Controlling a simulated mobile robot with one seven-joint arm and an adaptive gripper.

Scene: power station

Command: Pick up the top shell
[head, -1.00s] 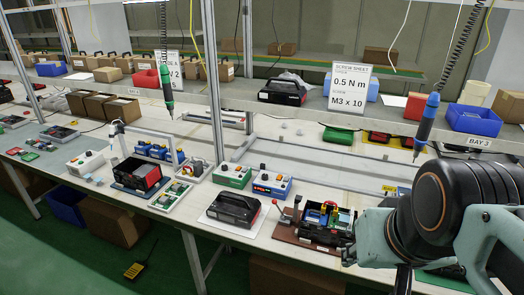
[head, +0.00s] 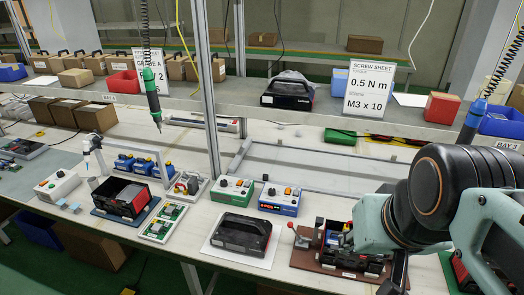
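A black top shell (head: 240,236) with a raised handle lies on a white sheet on the bench, in the middle of the head view. Its handle side faces up and nothing covers it. My arm comes in from the right, and my gripper (head: 352,239) is to the right of the shell, apart from it. The gripper is mostly hidden by my wrist and overlaps an open black case (head: 338,262) on a brown base in the picture. I cannot make out its fingers clearly.
Green (head: 232,190) and blue (head: 280,197) control boxes stand behind the shell. A black-and-red open case (head: 122,198) and green circuit boards (head: 163,221) are to its left. A similar black shell (head: 288,91) sits on the shelf. Screwdrivers hang at left (head: 151,95) and right (head: 472,122).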

